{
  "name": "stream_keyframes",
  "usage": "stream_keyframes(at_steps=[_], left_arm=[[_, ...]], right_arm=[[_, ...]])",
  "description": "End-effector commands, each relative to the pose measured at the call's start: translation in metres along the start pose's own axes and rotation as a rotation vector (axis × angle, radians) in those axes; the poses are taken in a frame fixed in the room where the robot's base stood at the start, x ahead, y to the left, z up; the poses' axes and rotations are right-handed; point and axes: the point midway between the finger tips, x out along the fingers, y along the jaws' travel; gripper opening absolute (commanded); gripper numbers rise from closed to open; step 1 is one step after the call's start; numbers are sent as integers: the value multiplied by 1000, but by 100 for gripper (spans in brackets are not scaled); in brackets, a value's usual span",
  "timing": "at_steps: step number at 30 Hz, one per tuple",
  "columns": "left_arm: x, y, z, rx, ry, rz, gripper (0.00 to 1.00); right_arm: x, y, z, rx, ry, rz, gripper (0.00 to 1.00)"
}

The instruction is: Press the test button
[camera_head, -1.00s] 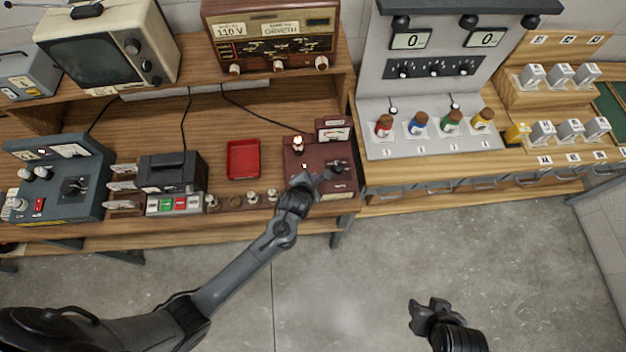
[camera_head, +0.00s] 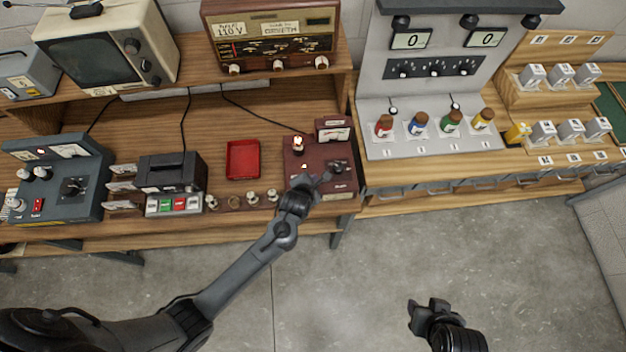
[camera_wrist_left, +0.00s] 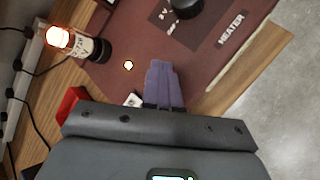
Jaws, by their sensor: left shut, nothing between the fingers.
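The maroon tester box (camera_head: 340,184) stands on the wooden bench, with a meter at its back right. A glowing tube (camera_head: 298,143) stands upright on it; it also shows in the left wrist view (camera_wrist_left: 60,38). My left gripper (camera_head: 327,174) is shut and empty, low over the box's front part. In the left wrist view its closed fingertips (camera_wrist_left: 160,66) lie between a small lit lamp (camera_wrist_left: 128,65) and the black heater knob (camera_wrist_left: 186,6). I cannot make out the test button; the gripper may cover it. My right gripper (camera_head: 428,306) is over the floor, its jaw state unclear.
A red tray (camera_head: 243,160) and several small tubes (camera_head: 253,198) are left of the box. A black device with coloured buttons (camera_head: 172,180) stands further left. A grey panel with coloured bottles (camera_head: 420,124) is on the right. The floor in front is clear.

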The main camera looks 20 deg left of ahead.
Motion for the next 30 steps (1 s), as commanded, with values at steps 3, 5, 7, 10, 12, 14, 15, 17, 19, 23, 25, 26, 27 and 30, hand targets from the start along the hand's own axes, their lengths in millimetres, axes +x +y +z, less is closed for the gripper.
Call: stream_keyframes(at_steps=[3,5,7,10,12,14,15,17,19,23,25,26,27,30], left_arm=[[-4,3,2,-2,1,-1,0],[-7,4,4,-2,1,-1,0],[-9,6,6,-1,1,-1,0],[-11,7,7,-1,1,-1,0],[-12,8,8,-1,1,0,0],[-11,8,7,-1,1,0,0],[-11,8,7,-1,1,0,0],[-11,8,7,-1,1,0,0],[-11,8,7,-1,1,0,0],[-12,8,8,-1,1,0,0],[-14,10,9,-1,0,0,0],[-15,11,10,-1,0,0,0],[-17,12,12,-1,0,0,0],[-23,16,16,-1,0,-1,0]], right_arm=[[-6,0,-2,-1,0,1,43],[-9,1,-3,-2,0,2,43],[-12,1,-3,-4,-1,3,43],[-14,2,-4,-7,-1,6,43],[-15,3,-4,-9,-1,7,43],[-14,3,-4,-10,-1,8,43],[-14,3,-4,-10,-1,8,43],[-14,3,-4,-10,-1,8,43],[-14,3,-4,-9,-1,7,43],[-15,3,-4,-9,-1,7,43],[-18,2,-5,-8,-1,6,43],[-19,2,-6,-7,-1,6,43],[-22,2,-6,-6,-1,5,43],[-29,2,-9,-4,-1,3,43]])
